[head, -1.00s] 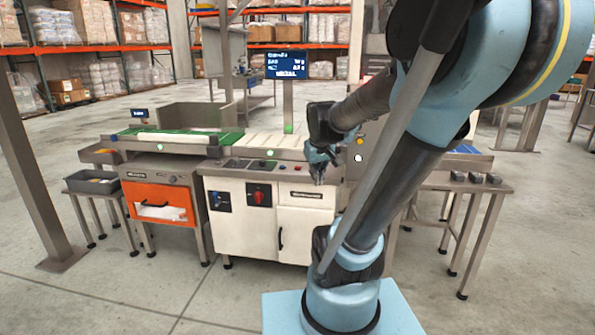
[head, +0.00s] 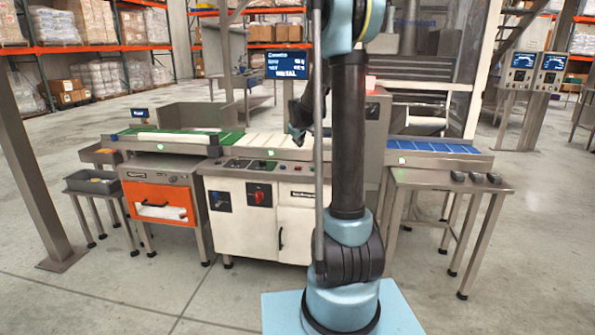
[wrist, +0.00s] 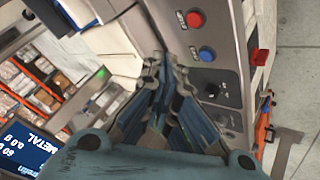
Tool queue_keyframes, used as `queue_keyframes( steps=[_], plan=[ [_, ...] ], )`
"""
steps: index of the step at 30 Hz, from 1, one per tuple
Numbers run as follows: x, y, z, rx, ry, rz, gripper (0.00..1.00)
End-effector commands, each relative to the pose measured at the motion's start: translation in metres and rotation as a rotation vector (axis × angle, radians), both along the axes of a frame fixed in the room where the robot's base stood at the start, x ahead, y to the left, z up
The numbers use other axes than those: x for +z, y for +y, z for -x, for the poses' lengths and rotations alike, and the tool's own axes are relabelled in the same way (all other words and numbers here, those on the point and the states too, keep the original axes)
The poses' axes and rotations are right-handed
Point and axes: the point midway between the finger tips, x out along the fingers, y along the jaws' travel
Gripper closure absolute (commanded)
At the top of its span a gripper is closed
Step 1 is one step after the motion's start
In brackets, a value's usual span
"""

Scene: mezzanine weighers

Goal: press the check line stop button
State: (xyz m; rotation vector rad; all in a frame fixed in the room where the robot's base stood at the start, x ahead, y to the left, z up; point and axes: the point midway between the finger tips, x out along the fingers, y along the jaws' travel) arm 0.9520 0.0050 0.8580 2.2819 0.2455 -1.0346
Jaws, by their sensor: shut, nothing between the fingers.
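In the wrist view a grey control panel (wrist: 222,75) carries a round red button (wrist: 194,19), a blue button (wrist: 207,54) and small black knobs (wrist: 211,90). The button labels are too small to read, so I cannot tell which one is marked as the check line stop. My gripper (wrist: 162,60) is shut and empty, its fingertips beside the panel, left of the blue button and apart from the red one. In the head view my gripper (head: 297,133) is above the right part of the white cabinet (head: 240,225), partly behind my arm.
A red switch (head: 258,195) is on the cabinet front; it seems to show in the wrist view (wrist: 259,57). A screen (head: 287,66) stands behind the conveyor. An orange-fronted unit (head: 158,204) is left, a blue-belted conveyor (head: 440,151) right. The floor in front is clear.

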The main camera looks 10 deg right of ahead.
Motion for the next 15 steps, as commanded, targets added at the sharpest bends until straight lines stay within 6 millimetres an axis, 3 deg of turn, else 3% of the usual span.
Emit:
queue_keyframes(
  steps=[3,6,15],
  plan=[
    [-0.008,0.002,-0.026,0.022,-0.025,0.022,1.00],
    [-0.011,0.003,-0.039,0.036,-0.038,0.034,1.00],
    [-0.014,0.004,-0.045,0.042,-0.045,0.041,1.00]
  ],
)
